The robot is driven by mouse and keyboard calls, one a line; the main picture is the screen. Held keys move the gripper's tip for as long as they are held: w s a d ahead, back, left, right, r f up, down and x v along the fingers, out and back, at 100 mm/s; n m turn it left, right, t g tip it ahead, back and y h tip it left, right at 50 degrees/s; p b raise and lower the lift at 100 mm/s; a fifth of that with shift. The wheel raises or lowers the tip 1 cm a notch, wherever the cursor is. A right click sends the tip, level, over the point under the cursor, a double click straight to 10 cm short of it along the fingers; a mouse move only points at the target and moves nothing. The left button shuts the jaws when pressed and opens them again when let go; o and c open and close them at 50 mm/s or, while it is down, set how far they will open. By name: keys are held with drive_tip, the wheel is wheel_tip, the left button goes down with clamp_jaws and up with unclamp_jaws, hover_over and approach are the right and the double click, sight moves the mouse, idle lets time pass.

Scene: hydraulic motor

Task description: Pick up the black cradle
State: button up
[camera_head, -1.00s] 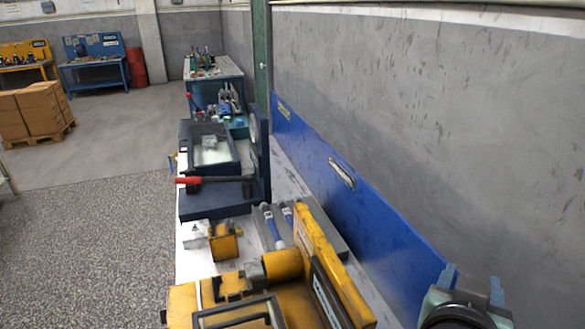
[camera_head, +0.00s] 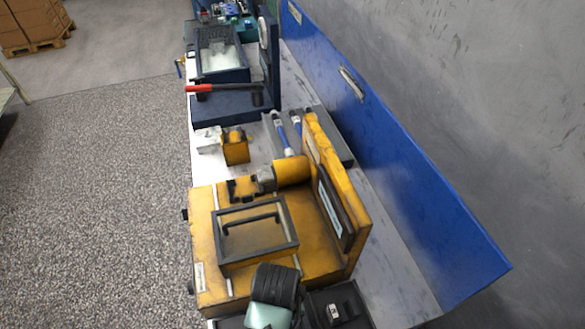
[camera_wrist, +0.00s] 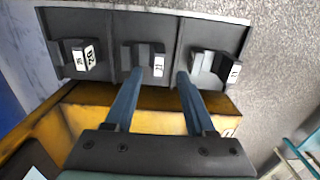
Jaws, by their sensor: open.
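A black tray-like holder with three bays (camera_wrist: 112,28) lies across the top of the wrist view. Each bay holds a dark block with a white label: a left block (camera_wrist: 76,60), a middle block (camera_wrist: 144,58) and a right block (camera_wrist: 216,66). I cannot tell for sure which black part is the cradle. My gripper (camera_wrist: 160,72) is open, its two blue-grey fingers apart and pointing at the middle bay. The middle block shows between the fingertips; contact is unclear. In the head view, black parts (camera_head: 338,304) show at the bottom beside my wrist, which hides some of them.
A yellow machine (camera_head: 215,230) with a black-framed window stands just beyond the black parts. A small yellow block (camera_head: 235,150), blue-handled tools (camera_head: 281,132) and a dark blue unit with a red-gripped lever (camera_head: 222,108) follow along the bench. A blue panel (camera_head: 400,165) bounds the right side.

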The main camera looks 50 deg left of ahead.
drive_tip(key=shift+w+f+p, duration=0.1)
drive_tip(key=shift+f+p, duration=0.35)
drive_tip(key=shift+f, duration=2.45)
clamp_jaws()
drive_tip(key=shift+a+r, duration=0.1)
